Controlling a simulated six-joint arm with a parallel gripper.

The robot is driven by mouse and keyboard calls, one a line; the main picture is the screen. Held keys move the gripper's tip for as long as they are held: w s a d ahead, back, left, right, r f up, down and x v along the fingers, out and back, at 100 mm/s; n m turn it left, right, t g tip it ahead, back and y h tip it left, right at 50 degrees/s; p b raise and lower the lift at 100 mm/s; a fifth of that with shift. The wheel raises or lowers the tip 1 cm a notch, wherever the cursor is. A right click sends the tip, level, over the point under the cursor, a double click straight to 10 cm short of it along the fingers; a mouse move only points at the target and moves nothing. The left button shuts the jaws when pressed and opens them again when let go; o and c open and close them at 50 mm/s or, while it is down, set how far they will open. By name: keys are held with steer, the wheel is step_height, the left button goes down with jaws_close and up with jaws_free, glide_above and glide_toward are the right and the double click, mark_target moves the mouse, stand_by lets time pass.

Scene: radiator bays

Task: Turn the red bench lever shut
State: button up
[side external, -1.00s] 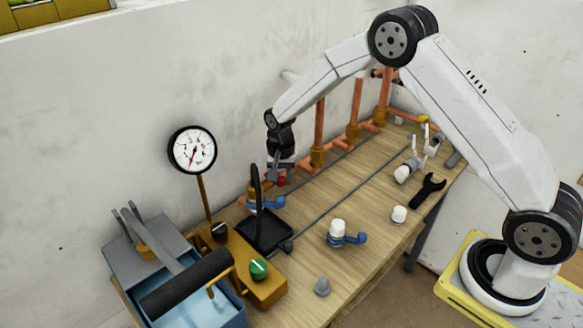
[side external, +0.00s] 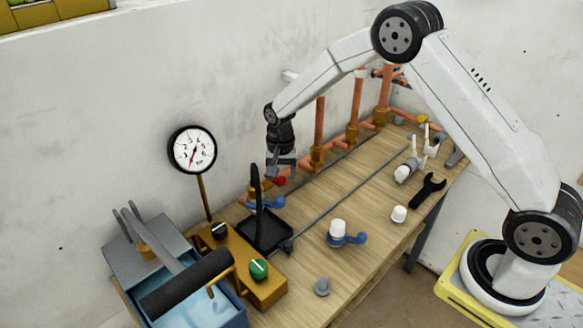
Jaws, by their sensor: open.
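The red bench lever (side external: 279,181) shows as a small red piece at the back of the wooden bench, among the copper pipework near the wall. My gripper (side external: 281,172) is directly above it, pointing down, with its jaws open. The fingertips are at or just above the red lever; I cannot tell whether they touch it. Part of the lever is hidden behind the gripper, so its exact angle is unclear.
A black tray with an upright black handle (side external: 258,207) stands just left of the gripper. Copper risers (side external: 320,130) stand to the right. A gauge (side external: 193,150), pump box (side external: 262,284) and blue-handled valve (side external: 347,238) are nearby.

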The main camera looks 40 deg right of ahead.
mark_target(282, 178)
steer(key=shift+r, duration=3.2)
steer(key=shift+s+r, duration=0.2)
steer(key=shift+s, duration=0.2)
steer(key=s+d+r+n+t, duration=0.1)
steer(key=s+n, duration=0.8)
steer(key=s, duration=1.3)
steer(key=shift+s+r+t, duration=0.3)
steer(key=shift+r+t, duration=0.25)
steer(key=shift+t, duration=0.25)
